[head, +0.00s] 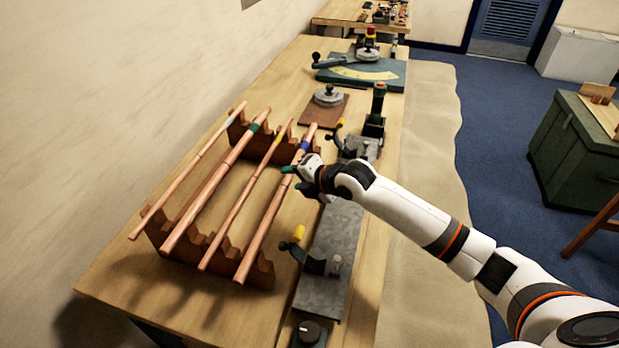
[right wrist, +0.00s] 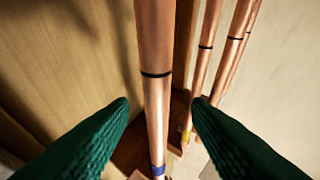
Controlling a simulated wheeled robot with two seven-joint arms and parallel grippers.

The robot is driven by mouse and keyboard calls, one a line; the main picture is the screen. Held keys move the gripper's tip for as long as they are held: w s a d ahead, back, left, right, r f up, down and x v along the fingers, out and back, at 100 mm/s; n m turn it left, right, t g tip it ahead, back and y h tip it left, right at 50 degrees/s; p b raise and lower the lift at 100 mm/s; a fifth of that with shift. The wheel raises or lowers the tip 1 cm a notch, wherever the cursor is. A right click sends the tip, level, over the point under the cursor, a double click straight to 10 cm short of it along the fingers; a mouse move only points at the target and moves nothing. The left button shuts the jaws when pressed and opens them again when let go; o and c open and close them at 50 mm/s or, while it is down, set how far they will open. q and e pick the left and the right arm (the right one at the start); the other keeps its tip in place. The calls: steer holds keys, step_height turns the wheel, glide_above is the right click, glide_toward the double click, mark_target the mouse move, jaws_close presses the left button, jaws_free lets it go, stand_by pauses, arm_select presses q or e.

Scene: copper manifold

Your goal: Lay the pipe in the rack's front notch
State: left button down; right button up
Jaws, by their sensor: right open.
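A copper pipe with a blue band (head: 270,215) lies lengthwise across the two brown supports of the rack (head: 172,243), at the right-hand end of the row. Its near end sticks out past the near support, and it seems to sit in a notch there. My right gripper (head: 297,178) is at the pipe's far part, close to the blue band. In the right wrist view, its green fingers (right wrist: 161,103) are open, with the pipe (right wrist: 155,45) between them and a gap on both sides. My left gripper is not in view.
Other copper pipes with green (head: 222,175), yellow (head: 246,195) and pale bands (head: 185,178) lie on the rack to the left. A grey metal plate with clamps (head: 330,245) is right of the rack. A brown board with a round knob (head: 325,108) stands beyond.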

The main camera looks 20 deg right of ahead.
steer(key=b+v, duration=0.2)
steer(key=v, duration=0.9)
steer(key=shift+d, duration=0.1)
